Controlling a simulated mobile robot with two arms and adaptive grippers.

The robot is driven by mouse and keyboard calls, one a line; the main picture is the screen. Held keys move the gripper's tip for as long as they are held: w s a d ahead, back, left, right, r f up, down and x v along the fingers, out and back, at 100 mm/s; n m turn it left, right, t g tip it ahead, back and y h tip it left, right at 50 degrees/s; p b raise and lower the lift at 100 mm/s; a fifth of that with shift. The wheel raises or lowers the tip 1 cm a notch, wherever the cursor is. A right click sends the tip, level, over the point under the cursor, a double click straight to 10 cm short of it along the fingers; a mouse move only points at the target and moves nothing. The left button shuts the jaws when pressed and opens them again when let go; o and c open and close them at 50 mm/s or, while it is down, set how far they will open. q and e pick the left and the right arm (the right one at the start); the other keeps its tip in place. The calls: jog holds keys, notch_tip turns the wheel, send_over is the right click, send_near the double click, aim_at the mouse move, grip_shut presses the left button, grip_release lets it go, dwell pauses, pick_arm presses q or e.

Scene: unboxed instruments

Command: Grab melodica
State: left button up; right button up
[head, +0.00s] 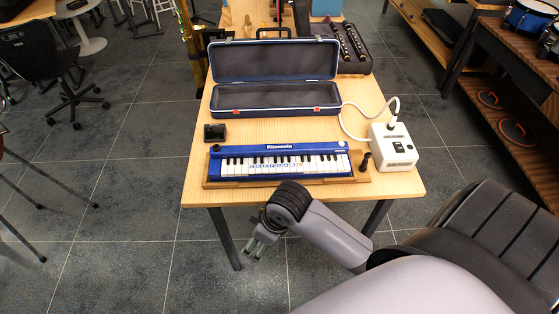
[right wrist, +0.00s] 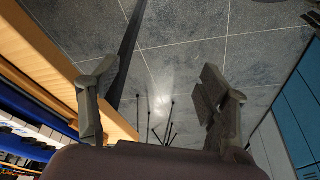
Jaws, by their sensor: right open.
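The melodica (head: 279,160) is blue with white and black keys. It lies on a wooden stand (head: 196,184) near the front edge of the table in the head view. Part of it also shows at the left edge of the right wrist view (right wrist: 36,130). My right gripper (head: 255,247) is in front of the table's front edge, nearer to me than the melodica and apart from it. In the right wrist view its two fingers (right wrist: 153,95) are spread with nothing between them. My left gripper is not in view.
An open blue case (head: 277,110) lies behind the melodica on the wooden table (head: 385,188). A white box with a hose (head: 394,147) stands at the right, and a small black object (head: 214,132) at the left. The floor before the table is clear.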

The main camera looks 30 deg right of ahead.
jog(key=w+d+r+n+g+h, duration=0.1)
jog(key=w+d+r+n, duration=0.2)
jog(key=w+r, duration=0.25)
jog(key=w+d+r+n+g, duration=0.1)
jog(key=w+d+r+n, duration=0.1)
jog(key=w+d+r, duration=0.4)
jog(key=w+d+r+g+h, duration=0.1)
jog(key=w+d+r, duration=0.1)
jog(key=d+r, duration=0.3)
jog(key=w+d+r, duration=0.3)
jog(key=r, duration=0.4)
send_over(283, 150)
notch_tip(283, 150, down, 12)
jog(key=shift+a+r, duration=0.15)
jog(key=shift+r, duration=0.05)
jog(key=shift+d+f+p, duration=0.2)
jog(key=shift+f+p, duration=0.4)
jog(key=shift+f, duration=2.1)
jog(key=shift+f+n+p, duration=0.2)
jog(key=shift+n+p, duration=0.1)
jog(key=shift+p, duration=0.1)
